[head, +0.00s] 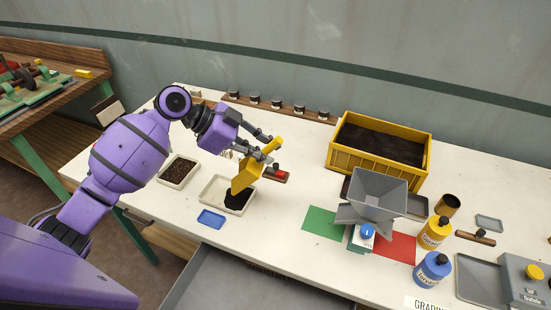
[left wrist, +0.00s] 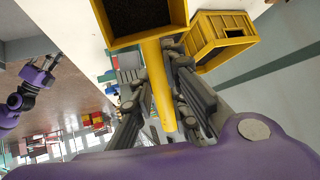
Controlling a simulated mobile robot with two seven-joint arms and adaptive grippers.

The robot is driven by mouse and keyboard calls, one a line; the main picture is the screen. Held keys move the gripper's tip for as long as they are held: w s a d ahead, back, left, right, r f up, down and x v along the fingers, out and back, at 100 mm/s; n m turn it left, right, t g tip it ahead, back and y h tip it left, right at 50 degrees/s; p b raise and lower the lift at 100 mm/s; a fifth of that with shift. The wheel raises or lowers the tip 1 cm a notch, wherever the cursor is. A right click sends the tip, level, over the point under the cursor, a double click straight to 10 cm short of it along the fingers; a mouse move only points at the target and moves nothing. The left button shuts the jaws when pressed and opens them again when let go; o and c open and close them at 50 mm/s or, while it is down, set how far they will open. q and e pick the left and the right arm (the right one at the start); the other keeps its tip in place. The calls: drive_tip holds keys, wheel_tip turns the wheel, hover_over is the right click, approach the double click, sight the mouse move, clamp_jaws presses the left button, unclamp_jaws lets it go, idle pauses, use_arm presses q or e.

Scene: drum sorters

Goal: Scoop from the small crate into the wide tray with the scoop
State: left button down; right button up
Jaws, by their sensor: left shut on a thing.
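My left gripper (head: 267,147) is shut on the handle of the yellow scoop (head: 246,174). The scoop is tilted steeply, with its bowl low over a white tray (head: 211,204) that has a dark pile (head: 238,199) in it. Whether the scoop touches the pile or tray is unclear. In the left wrist view dark grainy material shows within the rim of the scoop (left wrist: 155,75). A yellow crate (head: 374,164) filled with dark soil stands at the back right; a yellow crate also shows in the left wrist view (left wrist: 205,58).
A second white tray (head: 166,183) with brown grains lies to the left. A small blue dish (head: 211,219) is in front. A grey hopper (head: 377,190), a yellow bottle (head: 434,233) and a blue bottle (head: 432,270) stand to the right. Several dark-topped jars line the back.

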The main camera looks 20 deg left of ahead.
use_arm(q)
drive_tip(key=a+r+t+h+b, duration=0.1)
drive_tip(key=a+r+h+b, duration=0.1)
drive_tip(key=a+h, duration=0.2)
drive_tip(key=shift+s+a+n, duration=0.4)
drive_tip(key=shift+a, duration=0.85)
use_arm(e)
drive_tip(key=shift+s+d+f, duration=0.15)
drive_tip(key=shift+s+f, duration=0.05)
drive_tip(key=shift+f, duration=0.35)
drive_tip(key=shift+s+d+f, duration=0.1)
drive_tip(key=shift+s+f, duration=0.1)
drive_tip(key=shift+f, duration=0.3)
use_arm(q)
drive_tip(key=shift+r, duration=0.15)
use_arm(e)
drive_tip(key=shift+w+r, duration=0.1)
